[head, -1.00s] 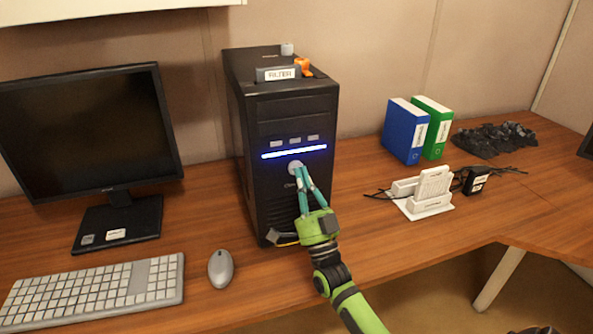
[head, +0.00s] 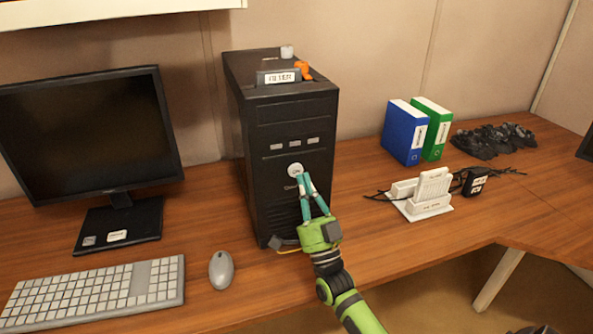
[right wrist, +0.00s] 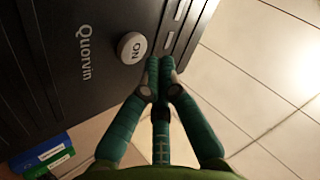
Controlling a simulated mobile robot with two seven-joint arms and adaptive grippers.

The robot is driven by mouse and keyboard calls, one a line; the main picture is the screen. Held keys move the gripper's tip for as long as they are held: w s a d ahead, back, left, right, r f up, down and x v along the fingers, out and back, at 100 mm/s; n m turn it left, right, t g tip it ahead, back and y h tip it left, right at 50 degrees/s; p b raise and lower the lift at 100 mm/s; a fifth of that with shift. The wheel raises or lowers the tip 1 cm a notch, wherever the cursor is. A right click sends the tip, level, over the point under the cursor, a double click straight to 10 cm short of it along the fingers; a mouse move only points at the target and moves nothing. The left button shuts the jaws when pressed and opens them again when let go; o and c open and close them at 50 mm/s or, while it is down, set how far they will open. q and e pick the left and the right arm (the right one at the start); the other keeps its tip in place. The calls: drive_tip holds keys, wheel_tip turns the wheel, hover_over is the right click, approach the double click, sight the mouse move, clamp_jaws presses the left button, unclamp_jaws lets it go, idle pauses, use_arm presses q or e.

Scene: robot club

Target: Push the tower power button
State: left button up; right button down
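The black computer tower (head: 285,225) stands upright on the desk, its front facing me. Its round pale power button (head: 295,170) sits on the upper front; in the right wrist view the button (right wrist: 131,48) is marked "ON". The tower's front light strip is dark. My right gripper (head: 301,176) is at the tower front, fingertips just below the button. In the right wrist view its green fingers (right wrist: 158,64) are closed together with nothing between them, beside the button. I cannot tell whether the tips touch the tower. My left gripper is not in view.
A monitor (head: 85,130), keyboard (head: 95,292) and mouse (head: 221,269) are left of the tower. Blue (head: 405,131) and green (head: 437,127) binders and a white router-like device (head: 430,195) are on the right. The desk between tower and binders is clear.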

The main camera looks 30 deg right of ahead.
drive_tip(key=s+a+p, duration=0.1)
drive_tip(key=s+p, duration=0.1)
drive_tip(key=s, duration=0.4)
drive_tip(key=shift+a+p, duration=0.2)
drive_tip(key=shift+p, duration=0.15)
drive_tip(key=shift+w, duration=0.1)
idle(1.1)
